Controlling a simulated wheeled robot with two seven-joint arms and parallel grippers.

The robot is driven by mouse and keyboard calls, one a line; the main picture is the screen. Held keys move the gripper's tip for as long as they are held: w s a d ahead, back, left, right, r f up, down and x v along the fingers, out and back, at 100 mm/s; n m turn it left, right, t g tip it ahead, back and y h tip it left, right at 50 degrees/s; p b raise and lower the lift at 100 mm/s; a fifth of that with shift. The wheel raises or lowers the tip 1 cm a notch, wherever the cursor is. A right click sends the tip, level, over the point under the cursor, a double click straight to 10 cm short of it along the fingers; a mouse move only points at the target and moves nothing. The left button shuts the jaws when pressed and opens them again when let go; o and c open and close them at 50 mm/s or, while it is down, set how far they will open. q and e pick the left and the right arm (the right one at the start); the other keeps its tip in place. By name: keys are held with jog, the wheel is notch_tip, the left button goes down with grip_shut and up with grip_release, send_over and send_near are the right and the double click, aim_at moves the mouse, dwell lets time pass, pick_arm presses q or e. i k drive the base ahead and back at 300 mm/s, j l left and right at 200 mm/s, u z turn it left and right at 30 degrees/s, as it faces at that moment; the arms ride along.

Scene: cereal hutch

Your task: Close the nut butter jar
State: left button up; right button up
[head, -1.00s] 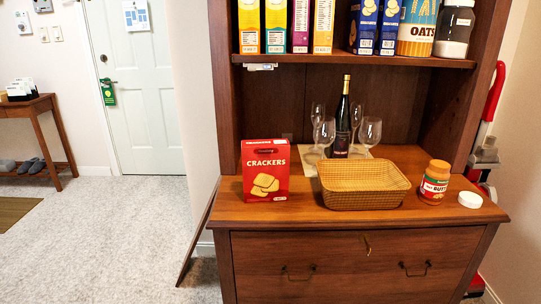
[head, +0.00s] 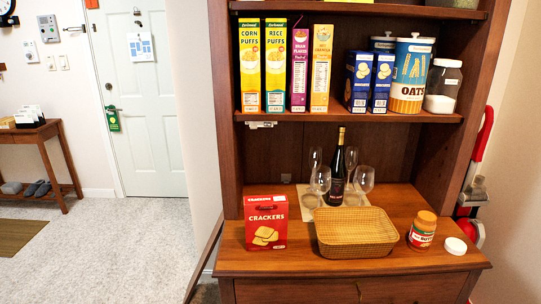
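The nut butter jar (head: 422,231) stands upright on the hutch counter, at the right, just right of the wicker basket. It has an orange-brown body and a red and white label. Its top looks orange-brown, and I cannot tell the rim clearly. A white round lid (head: 455,246) lies on the counter to the right of the jar, apart from it, near the front right corner. Neither of my grippers is in the head view.
A wicker basket (head: 355,236) and a red crackers box (head: 266,222) stand on the counter (head: 300,262). A dark bottle (head: 337,175) and several glasses stand behind. The shelf (head: 350,116) above holds cereal boxes and canisters. A red vacuum cleaner (head: 479,165) stands right of the hutch.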

aim_at(424, 227)
jog(key=z, duration=1.25)
